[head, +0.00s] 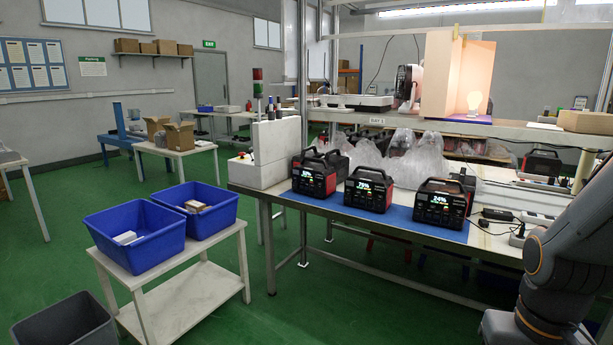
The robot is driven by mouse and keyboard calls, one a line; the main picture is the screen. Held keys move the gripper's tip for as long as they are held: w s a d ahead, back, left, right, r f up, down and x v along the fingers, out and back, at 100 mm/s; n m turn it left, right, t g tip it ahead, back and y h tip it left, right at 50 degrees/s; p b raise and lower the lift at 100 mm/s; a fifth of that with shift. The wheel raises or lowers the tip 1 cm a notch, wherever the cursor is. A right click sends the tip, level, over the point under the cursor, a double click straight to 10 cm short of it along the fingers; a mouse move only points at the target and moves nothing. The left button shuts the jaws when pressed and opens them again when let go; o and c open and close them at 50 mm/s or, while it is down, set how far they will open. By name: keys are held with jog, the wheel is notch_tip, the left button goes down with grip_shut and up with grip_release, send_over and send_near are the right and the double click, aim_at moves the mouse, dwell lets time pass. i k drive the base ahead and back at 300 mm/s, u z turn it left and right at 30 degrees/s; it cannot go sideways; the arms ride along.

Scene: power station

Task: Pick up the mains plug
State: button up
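Another pale plug-like piece (517,236) with a dark cable lies further right, close to my arm. A black adapter block (497,214) sits between them. My arm's links fill the lower right corner. My gripper is outside the picture, so its state and any contact do not show.
Three power stations with lit screens (314,176) (368,189) (441,203) stand on a blue mat (400,214). A white power strip (538,218) lies at the right. Blue bins (134,232) (196,208) stand on a low cart at left. Green floor is open around it.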

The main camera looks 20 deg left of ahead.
aim_at(483, 222)
jog(key=z, duration=0.35)
jog(key=i, duration=0.5)
jog(key=u, duration=0.9)
jog(key=i, duration=1.5)
jog(key=z, duration=0.7)
jog(key=i, duration=0.45)
jog(key=z, duration=0.45)
